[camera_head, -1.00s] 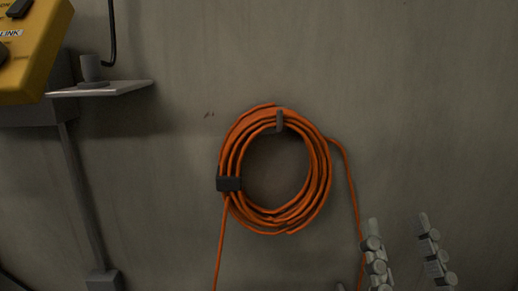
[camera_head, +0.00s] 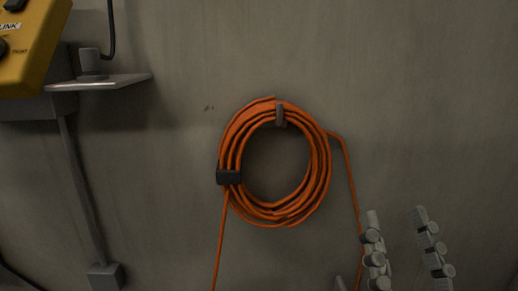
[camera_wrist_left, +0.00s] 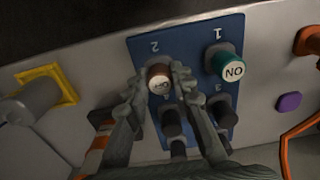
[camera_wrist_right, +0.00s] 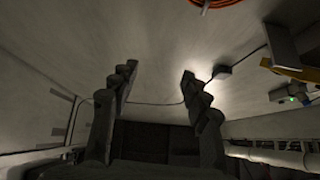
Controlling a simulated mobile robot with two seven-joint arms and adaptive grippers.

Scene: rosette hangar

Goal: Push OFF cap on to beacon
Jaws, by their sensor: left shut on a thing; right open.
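In the left wrist view, a reddish-brown cap with a pale round label (camera_wrist_left: 159,78) is at position 2 of a blue panel (camera_wrist_left: 190,40). Its label is hard to read; it appears to be the OFF cap. My left gripper (camera_wrist_left: 160,88) is shut on it, one finger on each side. What lies under the cap is hidden. A green cap (camera_wrist_left: 230,67), its ON label upside down, is at position 1. I cannot tell which part is the beacon. My right gripper (camera_head: 395,214) is open and empty, low in the head view; it also shows in the right wrist view (camera_wrist_right: 158,74).
Dark round posts (camera_wrist_left: 171,122) stand on the panel below the caps. A yellow-framed grey knob (camera_wrist_left: 40,97) is left, a purple button (camera_wrist_left: 289,102) right.

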